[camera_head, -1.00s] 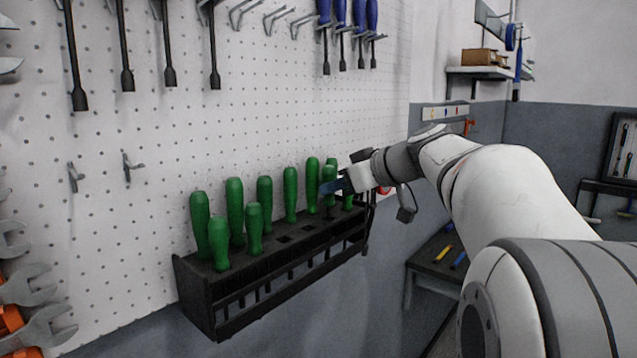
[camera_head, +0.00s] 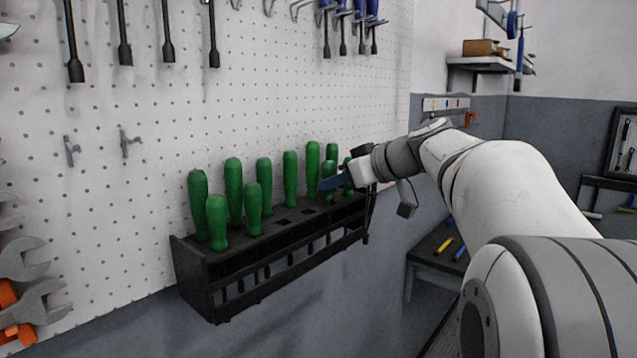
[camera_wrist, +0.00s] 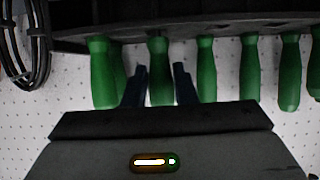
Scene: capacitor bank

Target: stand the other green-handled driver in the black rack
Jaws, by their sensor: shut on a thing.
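The black rack (camera_head: 222,283) is mounted on the pegboard, with several green-handled drivers (camera_head: 290,177) standing upright in it. My gripper (camera_head: 330,183) is at the rack's right part, with its blue fingers around a green-handled driver (camera_head: 328,168). In the wrist view, the two fingers (camera_wrist: 162,85) lie on either side of this green handle (camera_wrist: 159,62), and its end meets the edge of the rack (camera_wrist: 215,27). The held driver is upright. Its shaft is hidden, so I cannot tell how deep it sits.
Other green handles stand close on both sides of my fingers. Empty square holes (camera_head: 283,222) show in the rack's front row. Black cable loops (camera_wrist: 27,50) hang at the rack's end in the wrist view. A workbench (camera_head: 437,262) stands below right.

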